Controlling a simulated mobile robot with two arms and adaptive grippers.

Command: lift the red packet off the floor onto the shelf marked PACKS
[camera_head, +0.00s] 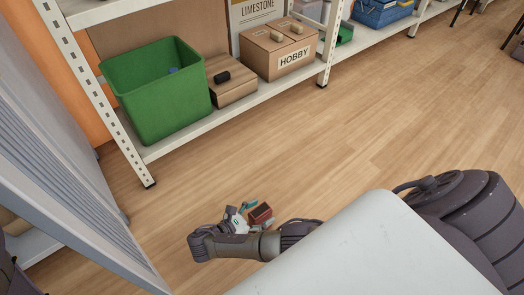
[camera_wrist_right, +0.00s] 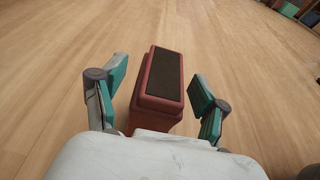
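The red packet (camera_head: 261,213) is a small dark-red block with a blackish panel on one face. It is down at floor level in the lower middle of the head view. In the right wrist view the packet (camera_wrist_right: 158,88) lies between the teal-padded fingers of my right gripper (camera_wrist_right: 159,82), with a gap on each side. In the head view my right gripper (camera_head: 248,210) is low, right at the packet. It is open and holds nothing. My left gripper is not in view. No label reading PACKS shows.
A white rack (camera_head: 262,98) carries a green bin (camera_head: 158,100), a wooden box (camera_head: 231,89) with a black item on it, and a HOBBY carton (camera_head: 277,62). A blue basket (camera_head: 381,12) stands further right. A grey panel (camera_head: 55,150) rises at left. Wooden floor (camera_head: 420,110) is clear at right.

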